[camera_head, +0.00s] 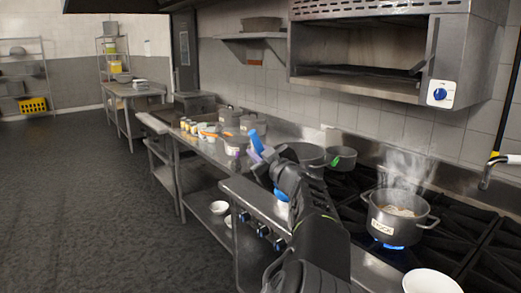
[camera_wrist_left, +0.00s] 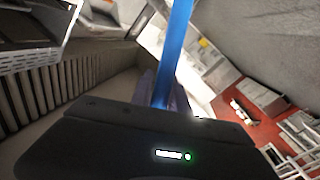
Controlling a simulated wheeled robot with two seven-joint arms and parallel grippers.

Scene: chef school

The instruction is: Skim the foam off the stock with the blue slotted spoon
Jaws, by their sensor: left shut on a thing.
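The stock pot (camera_head: 396,229), a grey pot with a label, stands on the stove at the right in the head view. Steam rises from it, and pale foam (camera_head: 398,211) shows on the liquid inside. A blue flame burns under it. My left gripper (camera_head: 262,155) is left of the pot and apart from it. It is shut on the blue slotted spoon (camera_head: 256,140), whose blue shaft (camera_wrist_left: 174,50) runs upward between the fingers in the left wrist view. The spoon's slotted end cannot be made out. My right gripper is not in view.
A white bowl (camera_head: 432,282) sits at the front right, near the stove's edge. Several jars and pots stand on the steel counter to the left. The floor at left is clear.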

